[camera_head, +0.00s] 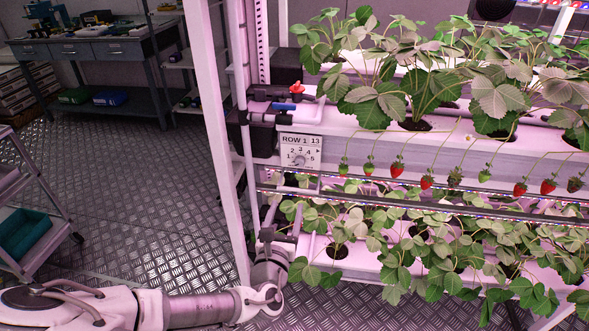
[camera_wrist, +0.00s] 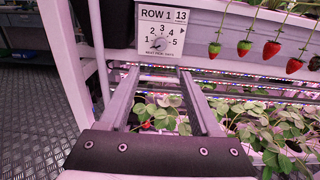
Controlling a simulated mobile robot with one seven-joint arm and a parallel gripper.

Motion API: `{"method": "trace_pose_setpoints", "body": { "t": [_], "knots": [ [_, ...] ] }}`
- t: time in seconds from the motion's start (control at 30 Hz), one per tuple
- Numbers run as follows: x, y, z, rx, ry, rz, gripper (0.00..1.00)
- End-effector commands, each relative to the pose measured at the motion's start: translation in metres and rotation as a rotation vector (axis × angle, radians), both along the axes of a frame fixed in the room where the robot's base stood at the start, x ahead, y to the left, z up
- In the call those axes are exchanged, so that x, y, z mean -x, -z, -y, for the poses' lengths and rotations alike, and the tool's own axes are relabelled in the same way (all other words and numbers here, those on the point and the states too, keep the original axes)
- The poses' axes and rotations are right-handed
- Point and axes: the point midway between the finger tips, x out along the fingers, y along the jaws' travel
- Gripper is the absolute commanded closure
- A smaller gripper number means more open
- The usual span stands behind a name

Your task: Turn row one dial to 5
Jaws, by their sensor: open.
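The row one dial (camera_wrist: 158,43) is a small round knob on a white panel (camera_wrist: 148,14) labelled ROW 1, with the numbers 1 to 5 around it. The panel also shows in the head view (camera_head: 302,140), on the end of the upper rack row, with the dial (camera_head: 298,160) low on it. I cannot tell for sure which number the dial points to. My gripper (camera_wrist: 158,74) is open and empty, its two fingers reaching up below the panel, apart from the dial. In the head view my gripper (camera_head: 283,210) is beneath the panel, beside the rack post.
A white rack post (camera_head: 217,130) stands left of the panel. Strawberries (camera_head: 397,169) hang along the upper row to the right. Light bars (camera_head: 420,199) and lower plants (camera_head: 345,228) lie below. A red valve handle (camera_head: 296,86) is above. Open floor (camera_head: 120,180) is at left.

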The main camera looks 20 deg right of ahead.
Motion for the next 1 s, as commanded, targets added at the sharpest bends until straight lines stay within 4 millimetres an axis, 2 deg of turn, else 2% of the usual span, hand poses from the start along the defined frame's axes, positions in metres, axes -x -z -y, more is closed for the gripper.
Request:
{"method": "trace_pose_setpoints", "body": {
  "t": [0.43,1.0],
  "knots": [
    [-0.023,0.006,0.018,-0.008,0.005,0.003,0.36],
    [-0.043,0.005,0.025,-0.009,0.000,0.006,0.36]
  ]
}}
